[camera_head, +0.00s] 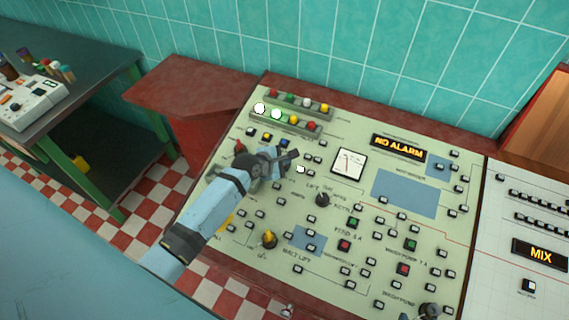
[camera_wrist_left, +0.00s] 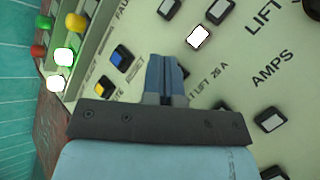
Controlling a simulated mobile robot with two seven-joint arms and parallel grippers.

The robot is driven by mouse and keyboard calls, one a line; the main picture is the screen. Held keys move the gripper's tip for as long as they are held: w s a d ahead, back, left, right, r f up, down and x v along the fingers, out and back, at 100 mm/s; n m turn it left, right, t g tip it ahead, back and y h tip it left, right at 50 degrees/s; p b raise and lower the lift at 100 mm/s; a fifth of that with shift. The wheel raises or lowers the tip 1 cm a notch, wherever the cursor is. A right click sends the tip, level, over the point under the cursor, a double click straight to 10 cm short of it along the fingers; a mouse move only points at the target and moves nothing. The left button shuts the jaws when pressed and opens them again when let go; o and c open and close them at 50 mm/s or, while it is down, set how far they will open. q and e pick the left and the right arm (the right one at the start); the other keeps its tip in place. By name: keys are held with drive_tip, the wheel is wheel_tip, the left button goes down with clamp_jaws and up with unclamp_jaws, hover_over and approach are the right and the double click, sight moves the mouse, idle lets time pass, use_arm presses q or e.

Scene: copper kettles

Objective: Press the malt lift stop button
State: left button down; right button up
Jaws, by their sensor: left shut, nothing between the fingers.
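The green control panel (camera_head: 385,255) carries many small buttons, and I cannot read which one is the malt lift stop button. The wrist view shows part of a label ending in "LIFT 26 A" beside my fingers. One small button (camera_head: 300,169) glows white just right of my fingertips; a glowing white button also shows ahead of them in the wrist view (camera_wrist_left: 198,36). My left gripper (camera_head: 291,156) is shut and empty, low over the upper left of the panel. It also shows in the wrist view (camera_wrist_left: 167,60). Whether it touches the panel is unclear.
Rows of coloured lamps (camera_head: 290,117) stand raised at the panel's upper left. A black knob (camera_head: 322,199) and a yellow knob (camera_head: 269,238) stick up nearby. An ammeter (camera_head: 348,161) and a "NO ALARM" display (camera_head: 398,147) lie right of the gripper. A tiled wall is behind.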

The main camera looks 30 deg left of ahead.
use_arm(q)
drive_tip(key=shift+w+f, duration=0.1)
drive_tip(key=shift+f, duration=0.25)
drive_tip(key=shift+f, duration=0.35)
idle(0.6)
drive_tip(key=shift+r+p, duration=0.75)
drive_tip(key=shift+r, duration=0.05)
use_arm(e)
drive_tip(key=shift+r, duration=0.8)
use_arm(q)
drive_tip(key=shift+s+r, duration=0.2)
drive_tip(key=shift+r, duration=0.6)
drive_tip(key=shift+s+r, duration=0.2)
drive_tip(key=shift+r, duration=0.6)
drive_tip(key=shift+s+r, duration=0.2)
drive_tip(key=shift+r, duration=0.6)
use_arm(e)
drive_tip(key=shift+f, duration=0.1)
